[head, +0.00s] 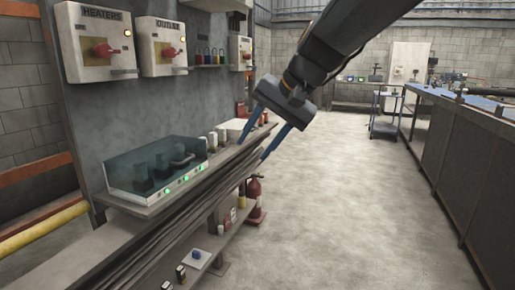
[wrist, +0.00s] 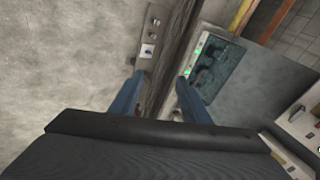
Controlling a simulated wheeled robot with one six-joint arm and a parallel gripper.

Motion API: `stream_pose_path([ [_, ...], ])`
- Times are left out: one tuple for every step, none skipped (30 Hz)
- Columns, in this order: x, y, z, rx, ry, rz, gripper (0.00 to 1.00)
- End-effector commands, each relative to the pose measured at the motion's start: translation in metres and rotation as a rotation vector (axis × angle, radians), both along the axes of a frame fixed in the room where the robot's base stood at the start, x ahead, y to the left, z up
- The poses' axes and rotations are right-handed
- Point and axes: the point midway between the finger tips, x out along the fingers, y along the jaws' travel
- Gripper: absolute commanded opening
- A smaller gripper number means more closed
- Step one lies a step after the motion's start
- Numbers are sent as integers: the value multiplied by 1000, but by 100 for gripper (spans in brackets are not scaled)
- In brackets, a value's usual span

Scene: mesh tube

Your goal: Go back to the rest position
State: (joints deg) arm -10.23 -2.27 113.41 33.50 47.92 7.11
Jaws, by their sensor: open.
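My gripper (head: 262,140) hangs in the upper middle of the head view, in front of the shelf edge. Its two blue fingers are spread apart with nothing between them. In the wrist view my gripper (wrist: 158,88) also shows open, with a shelf edge seen between and beyond the fingers. My dark arm reaches in from the top right of the head view.
A shelf (head: 165,205) carries a glass-covered box (head: 155,170) with green lights. Switch boxes labelled HEATERS (head: 97,45) and OUTLET (head: 161,47) hang above. The floor (head: 345,200) is clear up to the right bench (head: 470,150).

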Motion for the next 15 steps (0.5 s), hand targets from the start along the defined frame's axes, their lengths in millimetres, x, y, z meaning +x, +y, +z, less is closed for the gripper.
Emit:
stream_pose_path([
  [-20, -15, -25, -56, 24, 19, 42],
  [-31, -25, -40, -91, 38, 32, 42],
  [-47, -37, -59, -137, 57, 52, 42],
  [-60, -47, -72, -172, 71, 68, 42],
  [-72, -56, -86, -204, 84, 85, 42],
  [-88, -68, -101, -245, 100, 108, 42],
  [-100, -76, -112, -273, 113, 124, 42],
  [-111, -84, -122, -299, 125, 142, 42],
  [-125, -93, -134, -332, 141, 165, 42],
  [-136, -100, -142, -354, 152, 181, 42],
  [-146, -106, -150, -374, 163, 196, 42],
  [-158, -114, -160, -400, 176, 217, 42],
  [-168, -120, -167, -419, 187, 232, 42],
  [-177, -125, -173, -437, 195, 247, 42],
  [-189, -133, -181, -458, 207, 268, 42],
])
